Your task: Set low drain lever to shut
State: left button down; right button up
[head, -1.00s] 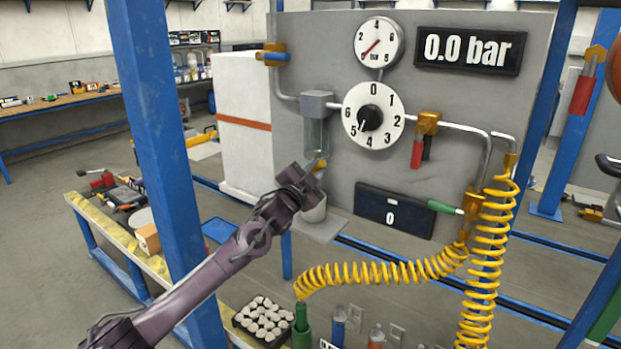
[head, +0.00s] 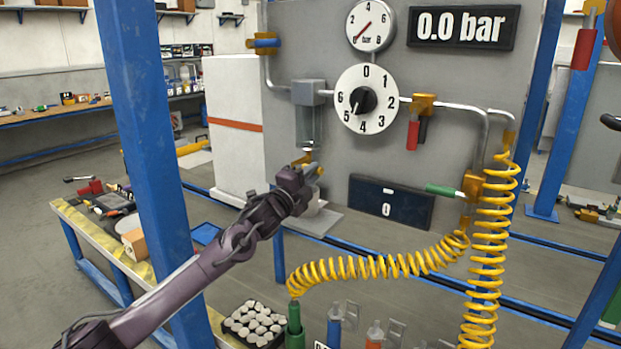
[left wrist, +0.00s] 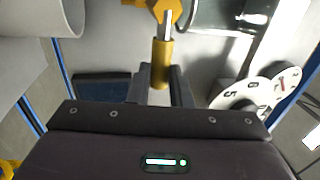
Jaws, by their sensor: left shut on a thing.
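The low drain valve (head: 303,160) is a small yellow fitting under the glass bowl (head: 307,127) on the grey panel. In the left wrist view its yellow lever (left wrist: 162,60) hangs from a metal stem below the yellow valve body (left wrist: 168,9). My left gripper (head: 314,171) is at the valve, and its two fingers (left wrist: 162,82) are shut on the lever, one on each side. In the head view the gripper hides most of the lever, so its exact angle is hard to tell. My right gripper is not in view.
A white bucket (head: 312,206) stands just under the valve, partly behind my gripper. A dial (head: 367,98), a red-handled valve (head: 413,136) and a yellow coiled hose (head: 370,268) are to the right. A blue post (head: 142,130) stands left, behind my arm.

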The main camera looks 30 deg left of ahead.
pick_arm(q)
jog(key=shift+f, duration=0.15)
dwell(0.3)
jog(key=c, duration=1.3)
grip_release()
jog(key=shift+s, duration=0.1)
jog(key=shift+s+f, duration=0.1)
jog(key=shift+s, duration=0.2)
jog(key=b+v, duration=0.2)
jog(key=v, duration=0.5)
